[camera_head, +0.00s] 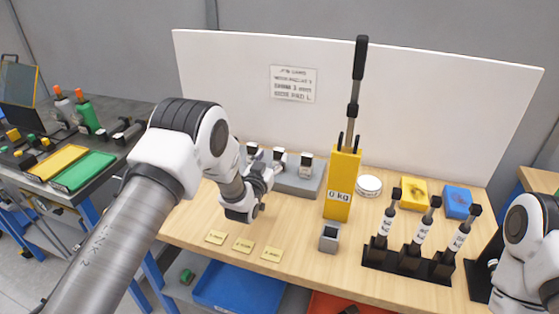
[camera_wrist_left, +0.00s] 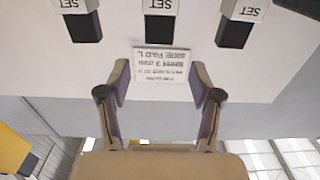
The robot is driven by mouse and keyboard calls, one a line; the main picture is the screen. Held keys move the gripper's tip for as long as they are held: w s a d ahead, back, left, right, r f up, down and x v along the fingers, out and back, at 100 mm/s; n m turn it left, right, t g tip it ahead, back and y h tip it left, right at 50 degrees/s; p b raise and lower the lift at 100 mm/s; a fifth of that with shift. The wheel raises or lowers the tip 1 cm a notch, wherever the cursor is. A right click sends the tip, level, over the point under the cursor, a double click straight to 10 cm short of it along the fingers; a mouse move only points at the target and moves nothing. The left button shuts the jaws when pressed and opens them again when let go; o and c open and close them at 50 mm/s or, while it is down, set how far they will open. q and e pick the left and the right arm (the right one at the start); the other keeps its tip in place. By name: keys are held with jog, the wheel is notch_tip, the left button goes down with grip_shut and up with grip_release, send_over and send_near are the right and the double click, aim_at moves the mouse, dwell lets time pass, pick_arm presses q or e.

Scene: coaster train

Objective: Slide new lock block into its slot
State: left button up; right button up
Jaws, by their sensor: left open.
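Three small white-and-dark blocks, the left one (camera_head: 252,149), the middle one (camera_head: 279,158) and the right one (camera_head: 306,163), stand on a grey base (camera_head: 300,184) near the back of the table. In the left wrist view they appear upside down at the top, with "SET" labels; the middle one (camera_wrist_left: 159,28) lies beyond my fingertips. I cannot tell which is the new lock block. My left gripper (camera_wrist_left: 160,80) is open and empty; in the head view it is in front of the grey base and partly hides it. My right gripper is out of view.
A tall yellow stand (camera_head: 340,190) marked "0 kg" with a black lever is right of the base. A small grey open box (camera_head: 329,238) stands before it. A black rack (camera_head: 408,262) of handled tools is at right.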

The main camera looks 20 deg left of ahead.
aim_at(278, 151)
pick_arm(q)
jog(key=shift+w+p, duration=0.35)
jog(key=shift+w, duration=0.15)
jog(key=w, duration=0.1)
jog(key=w+f, duration=0.1)
jog(key=w, duration=0.1)
jog(key=w+p, duration=0.1)
jog(key=w, duration=0.1)
jog(key=shift+d+f, duration=0.15)
jog(key=shift+f, duration=0.1)
jog(key=shift+s+r, duration=0.15)
jog(key=shift+s, duration=0.1)
jog(key=shift+s+r, duration=0.1)
jog(key=shift+c, duration=1)
grip_shut()
